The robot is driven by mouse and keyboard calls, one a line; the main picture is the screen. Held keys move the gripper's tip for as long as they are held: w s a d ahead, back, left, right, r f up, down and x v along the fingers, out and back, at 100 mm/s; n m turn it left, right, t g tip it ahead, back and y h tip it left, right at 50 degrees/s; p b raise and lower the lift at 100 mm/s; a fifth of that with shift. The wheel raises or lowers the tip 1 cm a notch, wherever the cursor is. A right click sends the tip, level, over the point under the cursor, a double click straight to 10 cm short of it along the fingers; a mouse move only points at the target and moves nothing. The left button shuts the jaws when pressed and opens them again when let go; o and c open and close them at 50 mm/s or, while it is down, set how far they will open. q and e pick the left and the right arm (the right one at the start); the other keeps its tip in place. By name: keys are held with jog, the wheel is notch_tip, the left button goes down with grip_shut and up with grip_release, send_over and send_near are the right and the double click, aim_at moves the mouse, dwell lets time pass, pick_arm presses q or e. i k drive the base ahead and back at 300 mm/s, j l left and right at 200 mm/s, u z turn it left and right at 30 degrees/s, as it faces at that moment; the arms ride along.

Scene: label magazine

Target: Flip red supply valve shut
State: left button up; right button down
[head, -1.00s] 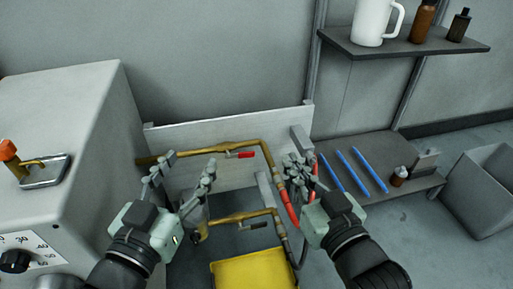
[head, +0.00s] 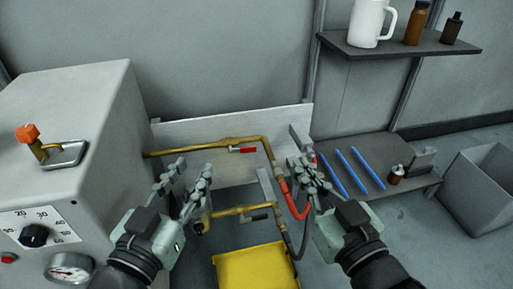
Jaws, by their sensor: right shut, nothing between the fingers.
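The red supply valve lever (head: 242,150) sits on the upper brass pipe (head: 198,147), in front of a pale panel. The lever lies along the pipe and points right. My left gripper (head: 194,168) is open and empty, in the picture below and left of the lever, apart from it. My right gripper (head: 300,163) is shut with nothing in it, to the right of the lever beside the red hose, also apart from the lever. It hides part of the panel's right end and hose.
A lower brass pipe has a black-handled valve (head: 258,217). A yellow bin (head: 255,270) stands below. A grey machine (head: 70,130) with an orange-topped lever (head: 27,134) and dial fills the left. A low shelf with blue rods (head: 352,172) is at right.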

aim_at(247, 149)
jog(key=k, duration=1)
jog(key=k+u, duration=0.1)
jog(key=u, duration=1.4)
jog(key=i+l, duration=0.1)
jog(key=l, duration=1.55)
jog(key=i+l, duration=0.15)
jog(key=l, duration=1.5)
jog(key=i, duration=0.1)
